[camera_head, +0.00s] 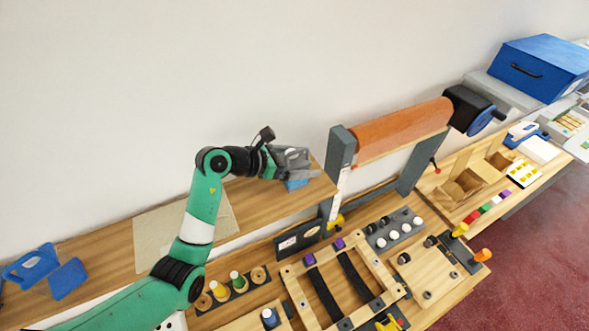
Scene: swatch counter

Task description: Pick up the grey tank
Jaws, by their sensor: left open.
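I cannot make out a grey tank for certain. My left gripper (292,160) is at the end of the green arm, above the back wooden shelf, left of the grey post of the roller frame. Its grey jaws are open, seen small and from the side. A small blue object (297,184) shows just below the jaws; the gripper hides most of it, and I cannot tell whether they touch. My right gripper is not in view.
The roller frame's grey post (340,160) stands close right of my left gripper, with an orange-brown roller (402,131) beyond. A wooden frame with black straps (327,286) and a grey block with white knobs (391,236) are in front. Blue stands (35,263) sit far left.

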